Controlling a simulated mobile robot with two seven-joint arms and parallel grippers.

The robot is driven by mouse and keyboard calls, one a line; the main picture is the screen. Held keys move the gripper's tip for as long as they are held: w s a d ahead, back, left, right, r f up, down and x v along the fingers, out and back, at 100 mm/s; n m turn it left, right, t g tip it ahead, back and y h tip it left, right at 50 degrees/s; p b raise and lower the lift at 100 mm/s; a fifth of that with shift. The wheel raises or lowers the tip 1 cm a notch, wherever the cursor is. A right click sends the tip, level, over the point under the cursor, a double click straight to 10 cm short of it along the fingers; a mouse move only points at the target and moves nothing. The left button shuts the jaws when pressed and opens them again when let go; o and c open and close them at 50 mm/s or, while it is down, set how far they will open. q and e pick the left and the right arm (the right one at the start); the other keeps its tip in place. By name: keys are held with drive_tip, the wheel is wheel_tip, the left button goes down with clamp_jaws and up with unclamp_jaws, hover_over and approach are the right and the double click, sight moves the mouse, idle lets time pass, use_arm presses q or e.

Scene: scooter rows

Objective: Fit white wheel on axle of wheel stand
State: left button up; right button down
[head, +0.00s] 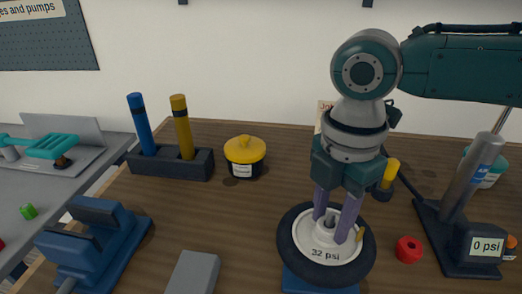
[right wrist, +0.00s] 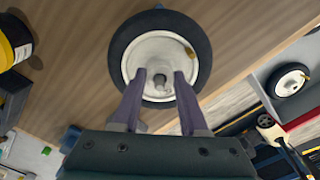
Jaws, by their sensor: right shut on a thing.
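The white wheel (head: 318,256) has a black tyre and a "32 psi" label, and lies nearly flat, facing up. It also shows in the right wrist view (right wrist: 136,57). My right gripper (head: 338,232) points down with its two purple fingers shut on the wheel's raised hub. A blue base (head: 318,285), seemingly the wheel stand, shows below the wheel's front edge. The wheel hides most of it, and I cannot tell whether the axle is inside the hub. My left gripper is not in view.
A pump with a "0 psi" display (head: 486,246) and a red ring (head: 408,250) stand right of the wheel. A yellow-lidded pot (head: 245,155), a marker holder (head: 172,163) and a blue vice-like device (head: 95,245) are left. Bare tabletop lies between pot and wheel.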

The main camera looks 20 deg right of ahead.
drive_tip(key=shift+c, duration=1.8)
unclamp_jaws()
wheel_tip(320, 180, up, 10)
